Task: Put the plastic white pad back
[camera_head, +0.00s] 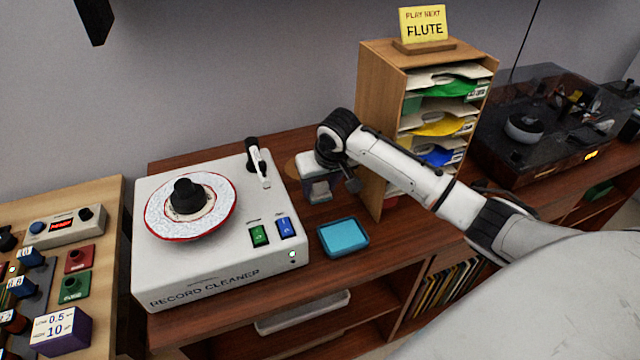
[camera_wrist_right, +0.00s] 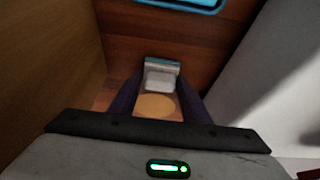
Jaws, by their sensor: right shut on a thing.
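My right gripper (camera_head: 318,182) reaches down between the record cleaner and the wooden rack. In the right wrist view its two dark fingers (camera_wrist_right: 158,98) are shut on a small white-grey pad (camera_wrist_right: 161,79) with a bluish edge at its far side. The pad also shows below the gripper in the head view (camera_head: 319,193), partly hidden by it. A tan round spot (camera_wrist_right: 155,106) lies on the tabletop under the fingers. I cannot tell whether the pad touches the table. My left gripper is not in view.
The white record cleaner (camera_head: 220,270) with a disc on it stands left. A blue tray (camera_head: 343,237) lies in front of the gripper; its edge shows in the wrist view (camera_wrist_right: 190,5). The wooden rack (camera_head: 380,100) stands close to the right. A turntable (camera_head: 525,150) is farther right.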

